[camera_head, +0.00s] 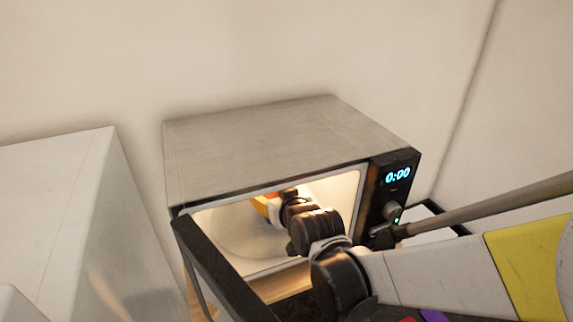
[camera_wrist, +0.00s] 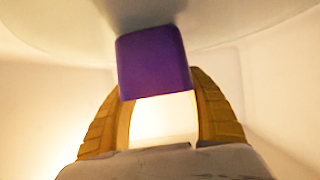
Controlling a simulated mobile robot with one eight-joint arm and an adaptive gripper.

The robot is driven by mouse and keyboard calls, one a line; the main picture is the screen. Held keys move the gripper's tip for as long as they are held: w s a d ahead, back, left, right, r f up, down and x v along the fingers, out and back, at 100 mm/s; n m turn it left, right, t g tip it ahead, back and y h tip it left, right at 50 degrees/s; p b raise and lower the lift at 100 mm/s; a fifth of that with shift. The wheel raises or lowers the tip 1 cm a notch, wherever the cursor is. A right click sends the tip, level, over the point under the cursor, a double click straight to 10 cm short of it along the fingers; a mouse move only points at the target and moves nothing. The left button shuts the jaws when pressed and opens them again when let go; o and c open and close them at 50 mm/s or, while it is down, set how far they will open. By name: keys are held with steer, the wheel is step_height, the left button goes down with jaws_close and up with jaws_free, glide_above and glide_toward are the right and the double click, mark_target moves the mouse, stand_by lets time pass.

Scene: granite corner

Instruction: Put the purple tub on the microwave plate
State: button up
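The purple tub (camera_wrist: 153,62) shows in the wrist view between the two yellow-brown fingers of my gripper (camera_wrist: 157,88), which press against its sides. The pale microwave plate (camera_wrist: 65,25) spans the top of the wrist view, close to the tub's far end; I cannot tell whether they touch. In the head view the microwave (camera_head: 265,145) is open. My gripper (camera_head: 268,205) is inside its lit cavity, over the plate (camera_head: 232,232).
The microwave door (camera_head: 215,270) hangs open at the front left. The control panel (camera_head: 397,185) reads 0:00, beside the opening on the right. A pale box-like unit (camera_head: 60,200) stands to the left. Cavity walls are close around my wrist.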

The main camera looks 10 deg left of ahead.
steer(key=v, duration=0.2)
steer(key=shift+s+d+f, duration=0.15)
steer(key=shift+s+d, duration=0.05)
steer(key=shift+s, duration=0.1)
steer(key=shift+w+a+f, duration=0.15)
steer(key=shift+w+f, duration=0.05)
steer(key=shift+f, duration=0.05)
steer(key=o, duration=1.4)
steer(key=shift+w+a+f, duration=0.15)
steer(key=shift+w+a, duration=0.05)
steer(key=shift+w, duration=0.15)
steer(key=shift+s+d+r, duration=0.2)
steer(key=shift+s, duration=0.15)
steer(key=shift+w+a+r, duration=0.1)
steer(key=shift+w+r, duration=0.05)
steer(key=v, duration=1.2)
